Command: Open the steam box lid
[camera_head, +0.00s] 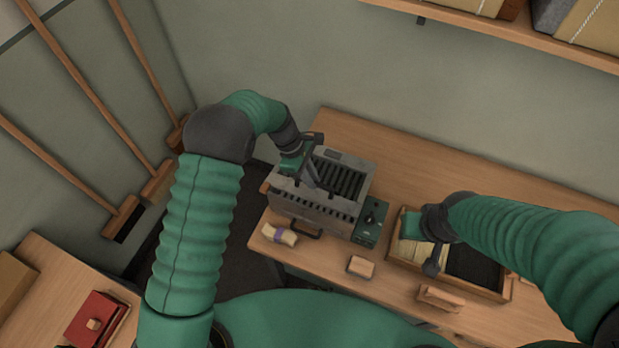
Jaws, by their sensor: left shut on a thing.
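The steam box (312,211) is a grey metal box on the wooden table, with dark slots along its front and dark slats showing on top. My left gripper (312,172) is at the upper left part of the box and is shut on what appears to be the steam box lid. The gripper and wrist hide most of the held part, so how far the lid is raised is unclear. My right gripper (433,262) is over the wooden tray, away from the box. Its fingers are too small and dark to tell whether they are open.
A green control box (370,222) adjoins the steam box on the right. A tied pale bundle (279,235) and wooden blocks (361,267) lie near the front edge. Brooms (126,217) lean on the left wall.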

